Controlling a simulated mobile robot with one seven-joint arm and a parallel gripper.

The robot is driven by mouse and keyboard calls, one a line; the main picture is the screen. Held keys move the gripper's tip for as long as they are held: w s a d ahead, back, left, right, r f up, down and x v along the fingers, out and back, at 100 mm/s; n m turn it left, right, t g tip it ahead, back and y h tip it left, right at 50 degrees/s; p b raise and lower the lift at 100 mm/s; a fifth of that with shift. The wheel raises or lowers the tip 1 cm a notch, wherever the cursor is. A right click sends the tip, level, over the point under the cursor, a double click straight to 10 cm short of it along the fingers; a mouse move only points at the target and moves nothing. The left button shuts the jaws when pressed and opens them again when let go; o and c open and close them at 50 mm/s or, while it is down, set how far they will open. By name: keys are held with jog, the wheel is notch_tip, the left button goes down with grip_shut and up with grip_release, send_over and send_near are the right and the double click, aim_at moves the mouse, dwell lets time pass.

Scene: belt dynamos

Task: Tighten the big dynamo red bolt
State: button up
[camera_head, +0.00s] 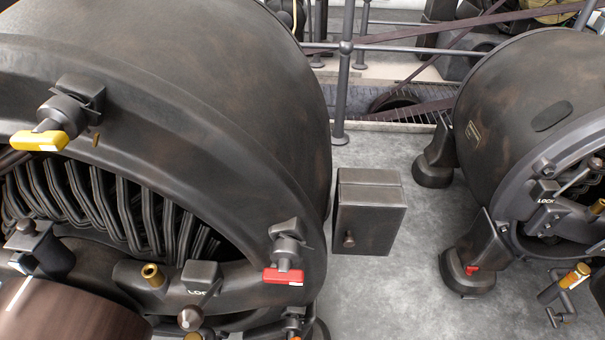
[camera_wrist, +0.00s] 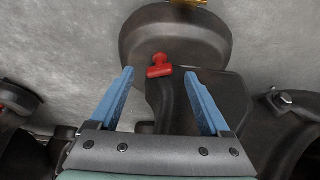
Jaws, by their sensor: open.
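The big dynamo (camera_head: 220,80) is a large dark metal drum filling the left of the head view. A red-handled part (camera_head: 283,275) sits on its lower right rim. In the wrist view, a small T-shaped red bolt (camera_wrist: 159,66) stands on a dark rounded foot (camera_wrist: 165,35). I cannot tell for certain which dynamo this foot belongs to. My gripper (camera_wrist: 159,73) has its two blue fingers apart, and the red bolt appears between the fingertips, beyond them. Nothing is held. My gripper is not visible in the head view.
A smaller dynamo (camera_head: 540,85) stands at right, with a red bolt (camera_head: 472,269) on its foot. A dark box (camera_head: 369,212) stands between the dynamos. A yellow handle (camera_head: 40,140) is on the big dynamo. Grey floor (camera_head: 385,300) is clear in front of the box.

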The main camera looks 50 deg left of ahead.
jog(key=p+v, duration=0.5)
jog(key=v, duration=0.3)
jog(key=shift+r, duration=0.35)
jog(key=shift+s+d+f, duration=0.1)
jog(key=shift+d, duration=0.05)
jog(key=shift+c, duration=0.3)
